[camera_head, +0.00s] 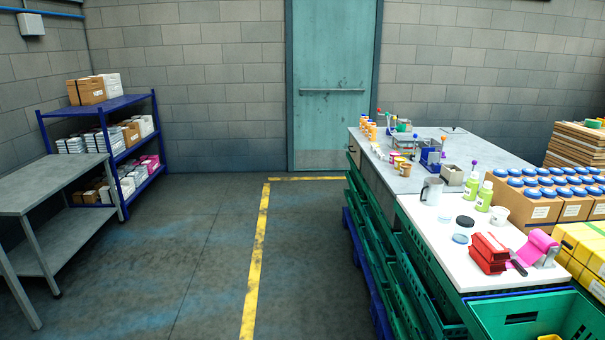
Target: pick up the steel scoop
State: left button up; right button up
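No thing in view can be made out for certain as the steel scoop. A grey, metal-looking vessel with a side handle (432,191) stands upright on the near white worktop (458,268), close to its back left corner; it may be the scoop, but it is too small to tell. A small grey open box (452,175) stands just behind it to the right. Neither of my grippers is in view, so what they hold cannot be seen.
Near the vessel are green bottles (472,188), a white tub (499,215), a clear jar (463,228), red blocks (489,253), a dark-bladed tool (517,262) and a pink roll (538,247). A carton of blue-lidded jars (541,212) flanks the worktop. Open floor (200,250) lies left.

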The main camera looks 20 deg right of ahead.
aim_at(513, 260)
jog(key=i+z, duration=0.4)
jog(key=i, duration=1.65)
jog(key=i+z, duration=0.3)
jog(key=z, duration=0.2)
jog(key=i+j+z, duration=0.2)
jog(key=z, duration=0.25)
jog(key=i+j+z, duration=0.35)
jog(key=z, duration=0.15)
